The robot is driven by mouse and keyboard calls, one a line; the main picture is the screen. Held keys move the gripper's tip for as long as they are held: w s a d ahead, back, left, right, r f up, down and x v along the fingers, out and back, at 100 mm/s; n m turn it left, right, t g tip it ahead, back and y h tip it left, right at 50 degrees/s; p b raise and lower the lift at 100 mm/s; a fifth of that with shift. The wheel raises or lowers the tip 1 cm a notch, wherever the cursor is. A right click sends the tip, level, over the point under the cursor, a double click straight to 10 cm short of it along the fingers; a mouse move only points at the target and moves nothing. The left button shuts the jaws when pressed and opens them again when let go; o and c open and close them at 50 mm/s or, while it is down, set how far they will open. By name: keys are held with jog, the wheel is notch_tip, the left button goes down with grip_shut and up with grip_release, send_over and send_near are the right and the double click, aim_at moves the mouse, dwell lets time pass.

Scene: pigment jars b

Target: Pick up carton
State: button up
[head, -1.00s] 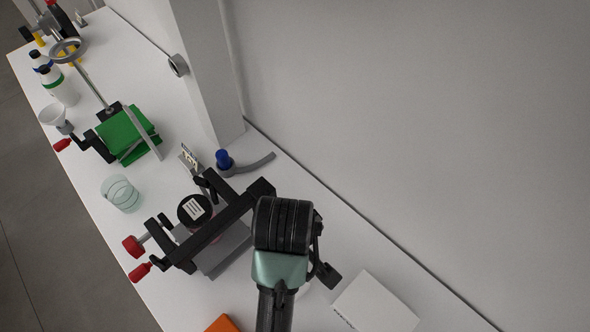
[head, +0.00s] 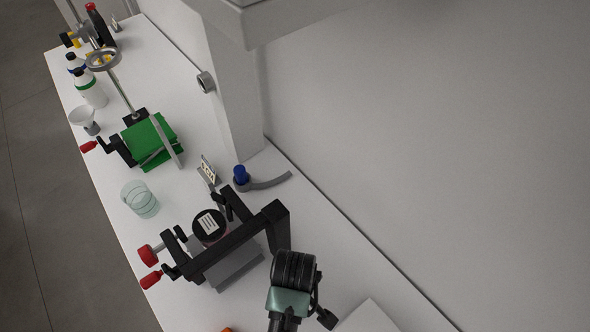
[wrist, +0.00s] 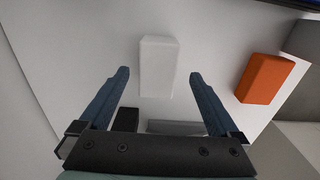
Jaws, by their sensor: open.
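A plain white box (wrist: 158,67), which I take to be the carton, lies on the table in the wrist view. A corner of a white box (head: 370,318), apparently the same one, shows at the bottom edge of the head view. My gripper (wrist: 159,73) is open, with one blue-grey finger on each side of the box in the wrist view. There are gaps on both sides, and nothing is held. In the head view my wrist hides the fingers.
An orange box (wrist: 264,78) lies right of the white one, near the table edge. A black clamp frame (head: 240,245) with red knobs and a dark-lidded jar (head: 209,227) stand left of my wrist. The wall (head: 420,150) borders the table's right side.

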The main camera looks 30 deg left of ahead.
jog(key=shift+w+f, duration=0.15)
jog(key=shift+f, duration=1.3)
jog(key=c, duration=1.4)
jog(key=shift+c, duration=0.2)
